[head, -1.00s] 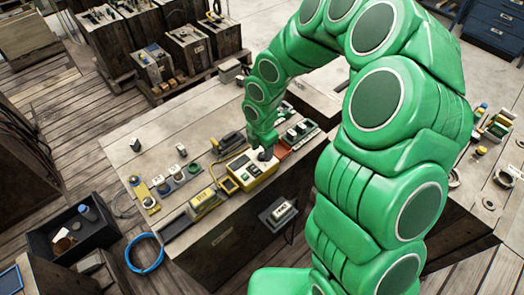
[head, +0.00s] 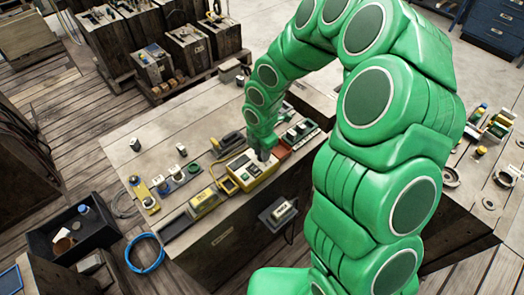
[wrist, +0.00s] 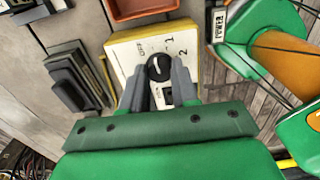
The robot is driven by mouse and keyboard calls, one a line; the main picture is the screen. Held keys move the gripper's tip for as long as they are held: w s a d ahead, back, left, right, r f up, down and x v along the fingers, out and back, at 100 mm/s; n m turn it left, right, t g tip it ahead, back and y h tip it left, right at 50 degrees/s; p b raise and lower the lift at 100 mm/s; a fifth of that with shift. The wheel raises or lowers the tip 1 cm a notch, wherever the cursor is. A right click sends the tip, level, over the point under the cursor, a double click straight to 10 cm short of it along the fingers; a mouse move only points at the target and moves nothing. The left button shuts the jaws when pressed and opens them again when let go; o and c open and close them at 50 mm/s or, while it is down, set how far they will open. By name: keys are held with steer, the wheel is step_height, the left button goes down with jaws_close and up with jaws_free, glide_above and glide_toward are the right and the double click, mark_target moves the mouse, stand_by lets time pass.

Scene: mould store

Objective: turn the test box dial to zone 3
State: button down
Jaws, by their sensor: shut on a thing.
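The test box (head: 241,181) is a cream-topped yellow box on the workbench; it also fills the middle of the wrist view (wrist: 123,50). Its black dial (wrist: 159,66) is a round knob with a small white mark. OFF, 1 and 2 are printed around it on the box face. I cannot read a 3; the fingers cover the near part of the face. My gripper (wrist: 160,84) is shut on the dial, one grey finger on each side. In the head view my gripper (head: 262,155) reaches down onto the box, and the dial is hidden there.
A reddish tray (wrist: 140,7) lies just beyond the box. A dark device (wrist: 75,80) is at its left. A yellow-framed meter (head: 204,202) and several small parts share the bench (head: 130,158).

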steer(key=shift+m, duration=0.3)
steer(key=m, duration=1.1)
steer(key=shift+m, duration=0.4)
steer(key=m, duration=1.1)
steer(key=shift+m, duration=0.3)
steer(key=c, duration=0.8)
jaws_free()
steer(key=shift+c, duration=0.2)
steer(key=shift+r, duration=0.1)
